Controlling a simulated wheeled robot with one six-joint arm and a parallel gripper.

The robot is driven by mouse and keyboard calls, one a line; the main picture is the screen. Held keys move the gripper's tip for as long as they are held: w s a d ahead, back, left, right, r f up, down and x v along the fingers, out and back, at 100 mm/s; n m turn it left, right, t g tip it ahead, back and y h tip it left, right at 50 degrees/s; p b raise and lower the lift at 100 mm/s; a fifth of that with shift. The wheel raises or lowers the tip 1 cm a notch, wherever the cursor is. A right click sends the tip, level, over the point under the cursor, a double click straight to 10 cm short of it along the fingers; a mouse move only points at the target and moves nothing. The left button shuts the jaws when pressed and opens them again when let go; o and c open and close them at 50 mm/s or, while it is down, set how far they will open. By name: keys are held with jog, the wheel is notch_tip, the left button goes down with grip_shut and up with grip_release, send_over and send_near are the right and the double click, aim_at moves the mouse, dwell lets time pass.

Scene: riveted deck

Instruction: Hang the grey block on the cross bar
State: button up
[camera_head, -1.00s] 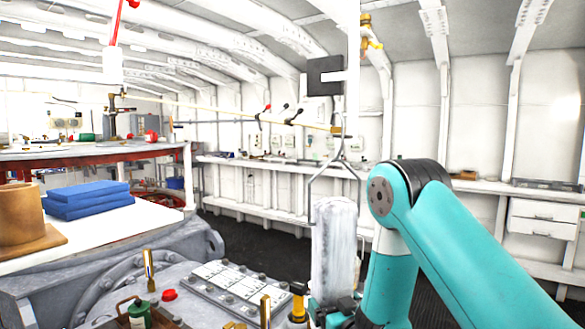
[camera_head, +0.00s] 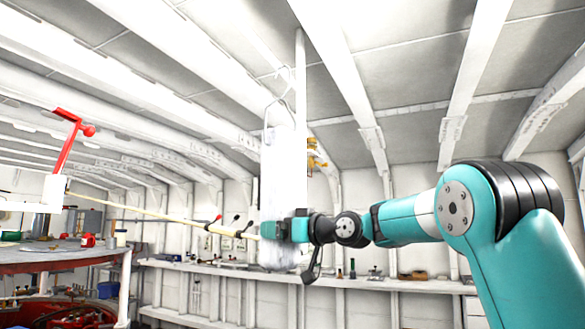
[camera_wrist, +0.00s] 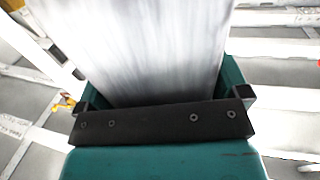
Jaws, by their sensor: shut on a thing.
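The grey block (camera_head: 283,175) is a tall, pale, streaked slab with a thin wire hook (camera_head: 279,100) at its top. It hangs upright in my gripper (camera_head: 272,231), which is shut on its lower part. In the wrist view the block (camera_wrist: 140,45) runs up from between the jaws (camera_wrist: 165,108). A thin pale yellow bar (camera_head: 150,212) slants from the left toward the block's lower part; it may be the cross bar. Its right end meets the block's outline, and I cannot tell if they touch. The hook is above this bar and appears free.
A white upright post (camera_head: 301,110) stands just right of the block in the picture. A red lever (camera_head: 68,140) rises at the left. A round red-edged table (camera_head: 60,262) is at lower left, and a wall shelf (camera_head: 330,280) with small items runs behind.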

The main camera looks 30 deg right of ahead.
aim_at(282, 190)
jog(key=s+r, duration=0.1)
jog(key=r, duration=0.2)
jog(key=s+a+r+n+y, duration=0.1)
jog(key=s+r, duration=0.1)
jog(key=s+r+g+y, duration=0.1)
jog(key=s+r, duration=0.1)
jog(key=r, duration=0.1)
jog(key=shift+s+a+r, duration=0.25)
jog(key=shift+a+r, duration=0.05)
jog(key=shift+a, duration=0.1)
jog(key=s+a+r+n+g+y+p, duration=0.1)
jog(key=s+a+r+y, duration=0.15)
jog(key=s+r, duration=0.45)
jog(key=w+a+f+p, duration=0.3)
jog(key=w+a, duration=0.7)
jog(key=w, duration=0.1)
jog(key=shift+w+a+f+h, duration=0.15)
jog(key=shift+w+f+h, duration=0.1)
jog(key=shift+w+h, duration=0.2)
jog(key=o, duration=1.2)
jog(key=b+v, duration=0.7)
jog(key=v, duration=1)
jog(key=shift+s, duration=0.25)
